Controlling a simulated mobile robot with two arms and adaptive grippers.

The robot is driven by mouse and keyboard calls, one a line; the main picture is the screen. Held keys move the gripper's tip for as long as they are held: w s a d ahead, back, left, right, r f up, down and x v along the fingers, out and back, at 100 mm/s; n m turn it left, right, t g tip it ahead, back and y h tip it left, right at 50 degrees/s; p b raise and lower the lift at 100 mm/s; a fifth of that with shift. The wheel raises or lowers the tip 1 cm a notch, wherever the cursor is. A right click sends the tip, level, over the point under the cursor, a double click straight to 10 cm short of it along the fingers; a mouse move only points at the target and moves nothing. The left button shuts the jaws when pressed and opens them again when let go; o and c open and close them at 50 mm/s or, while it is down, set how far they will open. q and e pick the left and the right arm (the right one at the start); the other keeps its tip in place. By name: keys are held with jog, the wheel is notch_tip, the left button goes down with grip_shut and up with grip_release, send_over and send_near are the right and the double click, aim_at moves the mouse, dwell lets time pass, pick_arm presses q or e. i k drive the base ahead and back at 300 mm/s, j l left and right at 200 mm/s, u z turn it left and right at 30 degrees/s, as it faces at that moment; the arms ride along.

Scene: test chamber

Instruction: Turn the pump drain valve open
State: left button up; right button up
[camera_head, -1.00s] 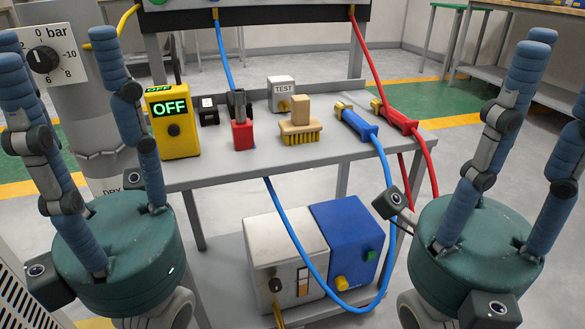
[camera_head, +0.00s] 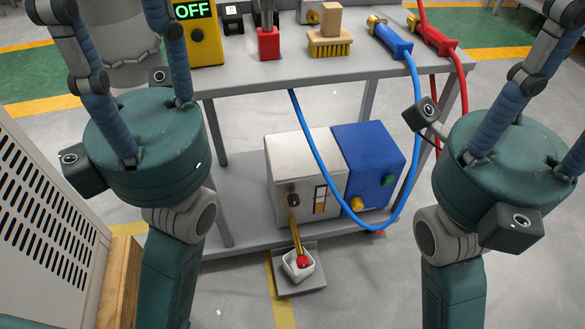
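The pump stands on the lower shelf as a light grey box (camera_head: 300,165) joined to a blue box (camera_head: 368,165). The grey box has a dark round fitting (camera_head: 293,198) low on its front. A thin yellow pipe or rod (camera_head: 296,232) runs down from it to a red ball-like piece (camera_head: 302,262) over a small white cup (camera_head: 298,270). I cannot tell which part is the drain valve.
The grey workbench (camera_head: 340,72) above carries a yellow OFF meter (camera_head: 205,40), a red block (camera_head: 268,42), a brush (camera_head: 330,45) and hose fittings. A blue hose (camera_head: 413,150) loops beside the pump. A slotted grey cabinet (camera_head: 50,210) stands at left.

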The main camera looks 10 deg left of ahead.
aim_at(302, 261)
jog(key=k+l, duration=0.1)
jog(key=l, duration=0.3)
jog(key=k+l, duration=0.1)
jog(key=l, duration=0.3)
jog(key=k+l+u, duration=0.1)
jog(key=l, duration=0.35)
jog(key=k+l, duration=0.15)
jog(key=l, duration=0.25)
jog(key=k+l, duration=0.1)
jog(key=l, duration=0.3)
